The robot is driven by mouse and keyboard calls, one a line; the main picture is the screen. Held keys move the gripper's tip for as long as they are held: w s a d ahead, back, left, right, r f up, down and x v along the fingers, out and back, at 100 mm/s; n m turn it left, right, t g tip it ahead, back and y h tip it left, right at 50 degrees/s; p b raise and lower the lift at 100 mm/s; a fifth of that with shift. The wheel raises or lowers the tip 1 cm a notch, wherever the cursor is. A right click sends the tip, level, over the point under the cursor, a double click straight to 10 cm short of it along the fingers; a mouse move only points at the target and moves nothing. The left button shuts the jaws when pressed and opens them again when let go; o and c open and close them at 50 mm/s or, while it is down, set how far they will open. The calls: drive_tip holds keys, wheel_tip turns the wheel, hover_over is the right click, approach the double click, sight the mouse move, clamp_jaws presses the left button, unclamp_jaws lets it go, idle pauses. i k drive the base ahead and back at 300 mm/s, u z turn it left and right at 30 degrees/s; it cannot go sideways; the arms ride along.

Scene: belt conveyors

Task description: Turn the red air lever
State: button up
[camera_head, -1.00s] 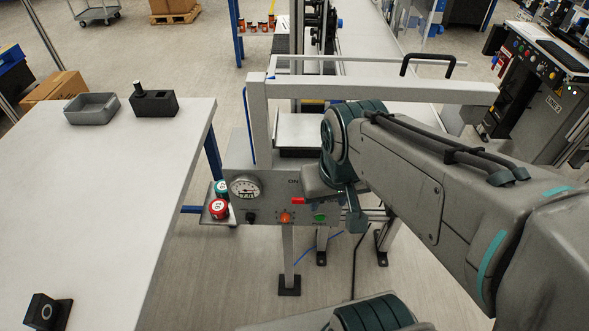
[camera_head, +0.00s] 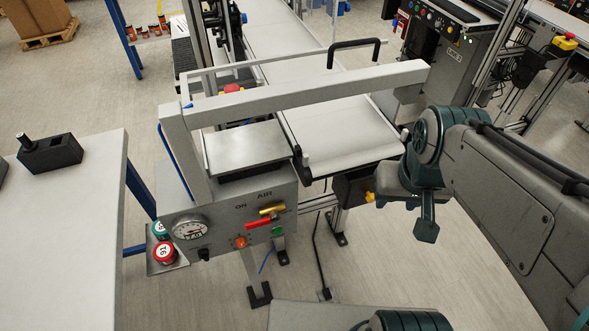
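The red air lever (camera_head: 266,222) sits on the front of a grey control box (camera_head: 225,225), beside a brass-yellow valve part and below the "AIR" label. It lies nearly level, tilted slightly up to the right. My gripper (camera_head: 405,212) is to the right of the box, clear of the lever and not touching it. It is seen from the side, so I cannot tell how far its fingers are apart. Nothing shows held in it.
A pressure gauge (camera_head: 189,229), an orange knob (camera_head: 240,242) and a green button (camera_head: 278,231) share the panel. Two small jars (camera_head: 165,253) stand on a ledge at left. A white table (camera_head: 70,240) is at left and a belt conveyor (camera_head: 340,140) behind.

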sight(274, 218)
drive_tip(key=z, duration=1.6)
drive_tip(key=i, duration=0.45)
drive_tip(key=u, duration=3.05)
